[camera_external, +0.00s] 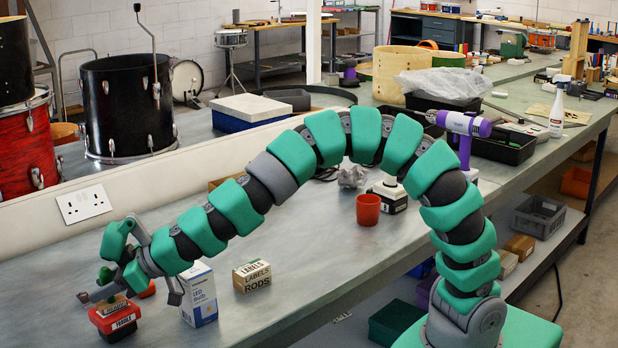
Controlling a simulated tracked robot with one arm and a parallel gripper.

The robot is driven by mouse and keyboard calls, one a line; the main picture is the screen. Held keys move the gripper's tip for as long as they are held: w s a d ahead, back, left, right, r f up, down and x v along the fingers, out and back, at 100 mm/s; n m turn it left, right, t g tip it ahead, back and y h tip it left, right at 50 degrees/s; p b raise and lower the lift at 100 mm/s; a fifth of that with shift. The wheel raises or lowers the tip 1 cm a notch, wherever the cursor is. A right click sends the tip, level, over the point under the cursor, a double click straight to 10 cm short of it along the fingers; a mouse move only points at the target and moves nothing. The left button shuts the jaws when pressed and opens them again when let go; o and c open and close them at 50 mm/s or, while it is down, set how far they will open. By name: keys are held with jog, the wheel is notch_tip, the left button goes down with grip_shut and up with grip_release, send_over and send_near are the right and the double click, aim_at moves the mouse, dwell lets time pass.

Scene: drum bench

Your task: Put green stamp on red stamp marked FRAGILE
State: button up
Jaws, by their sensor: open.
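The red stamp (120,325) marked FRAGILE sits on the bench at the lower left. A small wooden block with a dark label (113,305) rests on top of it; its wording is too small to read surely. A green knob (106,274) shows just above that block, and together they look like the green stamp standing on the red one. My gripper (132,291) is open, its fingers spread around and above the stack. The arm's end partly hides the stamps, so I cannot tell whether a finger touches them.
A red piece (148,289) shows behind the gripper. A light-bulb box (199,296) stands close to its right, then a LABELS RODS box (252,277). A red cup (368,209) and a purple drill (460,124) are farther back. The bench between is clear.

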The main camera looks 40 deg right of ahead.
jog(key=p+v, duration=0.1)
jog(key=v, duration=0.9)
jog(key=shift+s+d+r+p, duration=0.2)
jog(key=shift+d+p, duration=0.05)
jog(key=shift+p, duration=0.05)
jog(key=w+d+r+m+t, duration=0.2)
jog(key=w+d+r, duration=0.5)
jog(key=d+r, duration=0.5)
jog(key=w+d+r+m+t, duration=0.2)
jog(key=w+d+r, duration=0.6)
jog(key=r, duration=0.6)
jog(key=s+d+r+m+t+h, duration=0.1)
jog(key=s+d+r+m+h, duration=0.1)
jog(key=d+r, duration=0.3)
jog(key=s+d+r+m+t+h, duration=0.1)
jog(key=s+d+r+h, duration=0.3)
jog(key=d, duration=1)
jog(key=s+d+r+m+t+h, duration=0.1)
jog(key=s+d+r+m+h, duration=0.1)
jog(key=d+r, duration=0.4)
jog(key=s+d+h, duration=0.1)
jog(key=d, duration=0.3)
jog(key=shift+d+r+m, duration=0.15)
jog(key=shift+r+m, duration=0.25)
